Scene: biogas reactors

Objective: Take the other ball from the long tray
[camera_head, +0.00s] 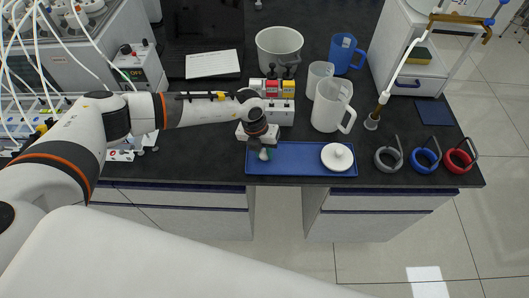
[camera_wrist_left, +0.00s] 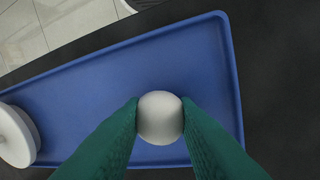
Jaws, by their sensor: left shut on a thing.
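The long blue tray (camera_head: 306,170) lies near the front edge of the dark bench; it also fills much of the left wrist view (camera_wrist_left: 110,70). My left gripper (camera_head: 265,153) is over the tray's left end. In the left wrist view its green fingers (camera_wrist_left: 160,122) are shut on a pale grey-white ball (camera_wrist_left: 160,117). The ball shows only as a small light spot in the head view (camera_head: 264,155). Whether it still touches the tray I cannot tell. A round white lidded dish (camera_head: 337,156) with a knob sits at the tray's right end. My right gripper is not in view.
Behind the tray stand small red, black and yellow-topped bottles (camera_head: 280,86) in a white block, a clear jug (camera_head: 331,105), a blue mug (camera_head: 344,53) and a pale bucket (camera_head: 279,50). Grey, blue and red rings (camera_head: 425,157) lie to the right. The tray's middle is bare.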

